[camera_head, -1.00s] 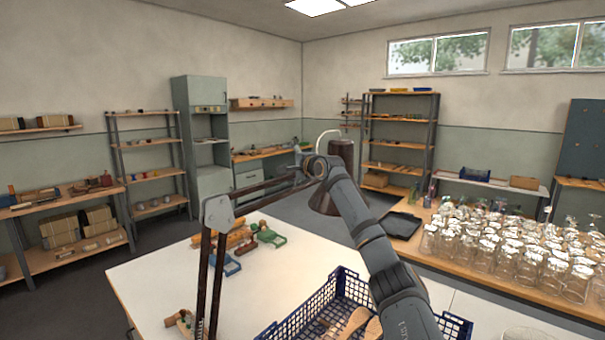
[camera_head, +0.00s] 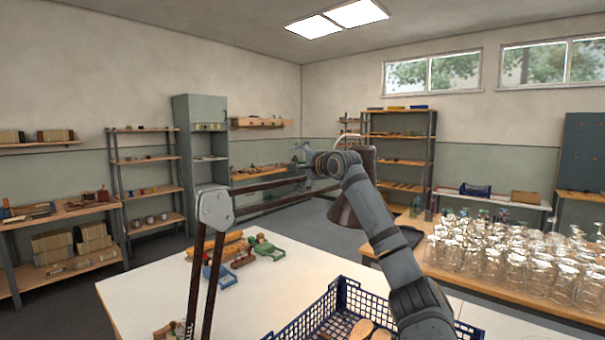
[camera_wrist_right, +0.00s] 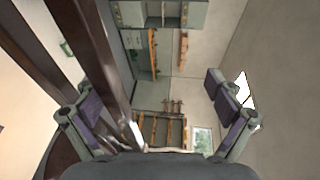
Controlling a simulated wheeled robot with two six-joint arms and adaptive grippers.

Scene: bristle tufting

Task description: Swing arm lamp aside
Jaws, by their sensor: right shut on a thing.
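The arm lamp has a brown two-bar arm with a grey elbow joint (camera_head: 215,208). Its lower bars rise from the table's front, and its upper bars (camera_head: 265,187) run right to my right gripper. The brown lamp shade (camera_head: 345,213) hangs behind my right arm, partly hidden by it. My right gripper (camera_head: 308,158) is shut on the lamp arm near its shade end. In the right wrist view the brown bars (camera_wrist_right: 95,45) run along the left finger, and the exact contact is hard to see. My left gripper is not in view.
A white table (camera_head: 140,290) holds toy-like parts, a blue tray (camera_head: 222,277) and a green tray (camera_head: 268,250). A blue crate (camera_head: 300,325) with wooden pieces stands at the front, under my right arm. Many glass jars (camera_head: 500,250) crowd the right-hand bench.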

